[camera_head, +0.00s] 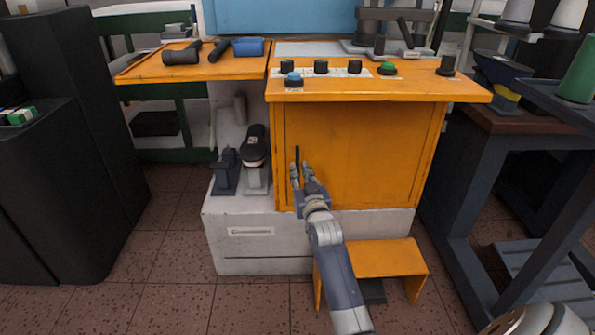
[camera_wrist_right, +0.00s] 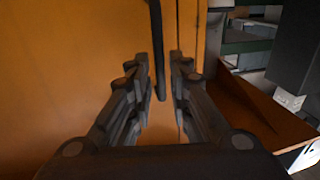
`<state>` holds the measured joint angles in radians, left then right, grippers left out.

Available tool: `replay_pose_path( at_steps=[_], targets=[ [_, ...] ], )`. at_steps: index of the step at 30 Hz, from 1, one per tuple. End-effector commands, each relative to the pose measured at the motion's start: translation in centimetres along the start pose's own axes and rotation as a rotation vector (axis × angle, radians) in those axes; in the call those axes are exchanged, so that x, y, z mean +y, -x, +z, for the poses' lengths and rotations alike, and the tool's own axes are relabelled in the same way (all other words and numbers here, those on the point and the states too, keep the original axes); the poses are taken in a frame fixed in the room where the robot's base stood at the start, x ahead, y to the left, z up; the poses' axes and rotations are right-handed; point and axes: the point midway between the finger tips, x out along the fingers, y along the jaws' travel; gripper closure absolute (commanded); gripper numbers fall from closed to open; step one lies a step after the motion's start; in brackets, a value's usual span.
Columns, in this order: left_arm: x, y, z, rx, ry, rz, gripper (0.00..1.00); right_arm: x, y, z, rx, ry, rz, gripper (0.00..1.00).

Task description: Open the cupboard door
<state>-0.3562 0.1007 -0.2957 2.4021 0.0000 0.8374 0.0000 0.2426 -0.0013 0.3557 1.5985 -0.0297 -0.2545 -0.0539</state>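The orange cupboard door (camera_head: 370,150) fills the front of the bench in the head view and looks shut. A dark vertical bar handle (camera_head: 297,156) stands near its left edge. In the wrist view the handle (camera_wrist_right: 157,50) hangs down between the fingertips, closer to the left finger, with the orange door (camera_wrist_right: 60,60) behind. My right gripper (camera_head: 303,177) is at the handle's lower part, and its fingers (camera_wrist_right: 167,75) are apart. Contact with the handle cannot be made out. My left gripper is not in view.
An orange step stool (camera_head: 385,258) stands on the floor beside my right arm. A white drawer base (camera_head: 255,235) lies under the cupboard, with shoe-last stands (camera_head: 255,160) on its left ledge. A dark table frame (camera_head: 470,190) is at the right. Floor at front left is clear.

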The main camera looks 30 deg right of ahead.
Motion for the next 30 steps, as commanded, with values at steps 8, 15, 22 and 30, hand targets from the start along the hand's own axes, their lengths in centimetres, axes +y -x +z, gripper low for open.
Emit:
replay_pose_path(
  at_steps=[8,15,22,30],
  targets=[
    [0.1,1.3,-1.1,0.069,0.004,0.001,0.6,0.0,-3.0,0.2,0.0,0.0,0.0,0.82],
    [0.1,1.4,-1.0,0.068,0.004,0.001,0.6,0.0,-3.7,0.0,-0.001,0.0,0.0,0.82],
    [0.1,1.4,-1.0,0.067,0.004,0.001,0.6,0.0,-3.7,0.0,0.0,0.0,0.0,0.95],
    [0.1,1.4,-1.0,0.066,0.005,0.001,0.6,0.0,-3.6,0.0,0.0,0.0,0.0,1.0]
  ],
)
